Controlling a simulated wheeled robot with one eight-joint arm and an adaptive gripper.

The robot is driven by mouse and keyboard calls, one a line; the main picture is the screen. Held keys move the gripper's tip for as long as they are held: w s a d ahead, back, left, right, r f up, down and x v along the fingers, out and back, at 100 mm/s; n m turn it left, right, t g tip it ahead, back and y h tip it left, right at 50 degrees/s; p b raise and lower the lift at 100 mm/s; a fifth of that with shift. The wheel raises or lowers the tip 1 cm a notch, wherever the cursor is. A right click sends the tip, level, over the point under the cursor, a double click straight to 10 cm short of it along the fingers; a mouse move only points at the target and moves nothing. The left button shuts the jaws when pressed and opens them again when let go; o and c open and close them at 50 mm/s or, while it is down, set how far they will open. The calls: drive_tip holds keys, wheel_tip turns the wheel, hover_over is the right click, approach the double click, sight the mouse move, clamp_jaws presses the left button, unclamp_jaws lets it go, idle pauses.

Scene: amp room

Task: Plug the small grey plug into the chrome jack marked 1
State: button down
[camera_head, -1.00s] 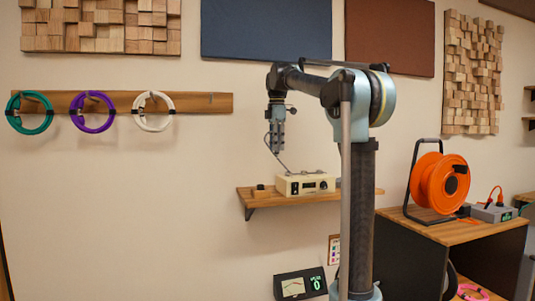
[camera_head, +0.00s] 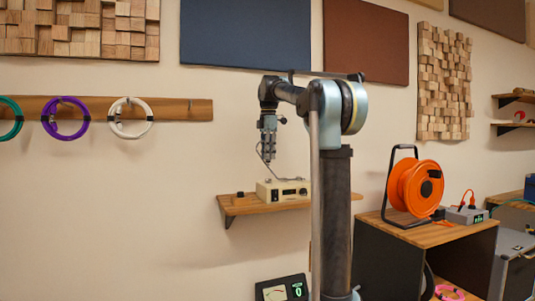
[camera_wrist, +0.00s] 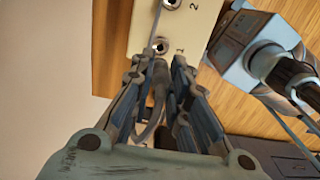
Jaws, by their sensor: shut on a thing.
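The cream amp box (camera_head: 284,192) sits on a wooden wall shelf. In the wrist view its face (camera_wrist: 143,38) shows a chrome jack (camera_wrist: 158,46) beside the printed 1, and a second jack (camera_wrist: 171,4) marked 2. My gripper (camera_head: 268,156) points down above the left part of the box; it also shows in the wrist view (camera_wrist: 162,70). Its fingers are shut on the small grey plug (camera_wrist: 160,82), mostly hidden between them. The fingertips are just short of jack 1 in the picture; I cannot tell whether the plug touches it. A thin grey cable (camera_wrist: 154,30) crosses the box face.
The shelf (camera_head: 240,207) carries a small dark block (camera_head: 240,195) left of the box. A meter unit (camera_head: 281,289) stands below. An orange cable reel (camera_head: 416,188) stands on a cabinet at right. Coiled cables (camera_head: 66,118) hang at left. The wall around the shelf is clear.

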drive_tip(key=shift+f, duration=3.15)
drive_tip(key=c, duration=1.5)
unclamp_jaws()
drive_tip(key=shift+o, duration=0.2)
wheel_tip(320, 180, up, 12)
drive_tip(key=shift+w+f, duration=0.1)
